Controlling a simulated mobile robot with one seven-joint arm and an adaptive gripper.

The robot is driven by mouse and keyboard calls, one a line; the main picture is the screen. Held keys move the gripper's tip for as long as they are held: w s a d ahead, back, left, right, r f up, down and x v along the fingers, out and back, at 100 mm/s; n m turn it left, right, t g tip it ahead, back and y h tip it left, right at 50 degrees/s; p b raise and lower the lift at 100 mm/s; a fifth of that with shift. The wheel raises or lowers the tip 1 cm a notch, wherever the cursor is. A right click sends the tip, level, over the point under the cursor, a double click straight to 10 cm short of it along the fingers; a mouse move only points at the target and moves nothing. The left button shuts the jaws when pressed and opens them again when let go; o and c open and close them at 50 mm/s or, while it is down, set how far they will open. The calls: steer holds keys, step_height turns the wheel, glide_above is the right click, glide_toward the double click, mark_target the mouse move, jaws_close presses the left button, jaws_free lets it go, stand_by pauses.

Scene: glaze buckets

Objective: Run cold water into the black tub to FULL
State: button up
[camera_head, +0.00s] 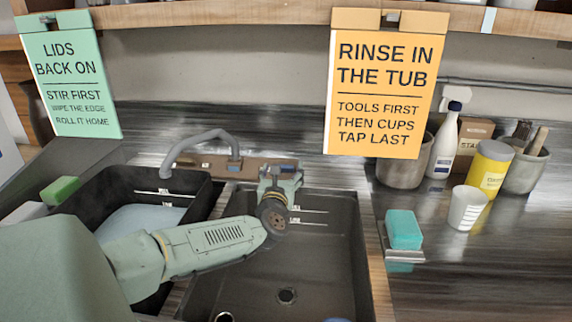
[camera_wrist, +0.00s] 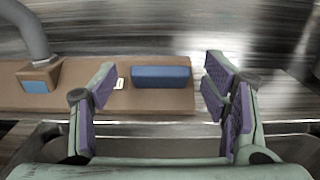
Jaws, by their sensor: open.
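The black tub (camera_head: 110,178) stands at left with pale blue water (camera_head: 140,222) in it. Two white level lines show on its back wall; the water surface looks below both. My arm hides its front right part. The grey gooseneck tap (camera_head: 200,138) curves over the tub; I see no stream from its spout. Its base also shows in the wrist view (camera_wrist: 38,72), with a small blue face. A blue block (camera_wrist: 160,76) sits on the brown ledge (camera_wrist: 60,100). My gripper (camera_head: 279,174) is open above the ledge; in the wrist view its purple-padded fingers (camera_wrist: 158,80) are either side of the block, apart from it.
A dark grey basin (camera_head: 335,260) with a drain and level lines is at right of the tub. Signs hang behind. A teal sponge (camera_head: 404,229), white cup (camera_head: 467,208), yellow can (camera_head: 489,167) and spray bottle (camera_head: 445,140) stand on the right counter. A green sponge (camera_head: 60,190) is far left.

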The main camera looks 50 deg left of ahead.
steer(key=shift+w+a, duration=0.15)
steer(key=shift+w, duration=0.1)
steer(key=shift+c, duration=0.3)
steer(key=c, duration=1.1)
steer(key=shift+n, duration=0.3)
steer(key=n+g+y, duration=0.1)
steer(key=n+g, duration=0.1)
steer(key=n+g+y, duration=0.1)
steer(key=n, duration=0.1)
steer(key=shift+w+d+n+g+y, duration=0.2)
steer(key=shift+n+g+y, duration=0.1)
steer(key=shift+g+y, duration=0.1)
steer(key=shift+w+r+n+g+y+b, duration=0.1)
steer(key=shift+n+g+y+b, duration=0.2)
steer(key=shift+n+g, duration=1.05)
steer(key=shift+w+r+n+g+y+b, duration=0.1)
steer(key=shift+n+g+y, duration=0.3)
steer(key=shift+n+g, duration=0.95)
steer(key=shift+n, duration=0.4)
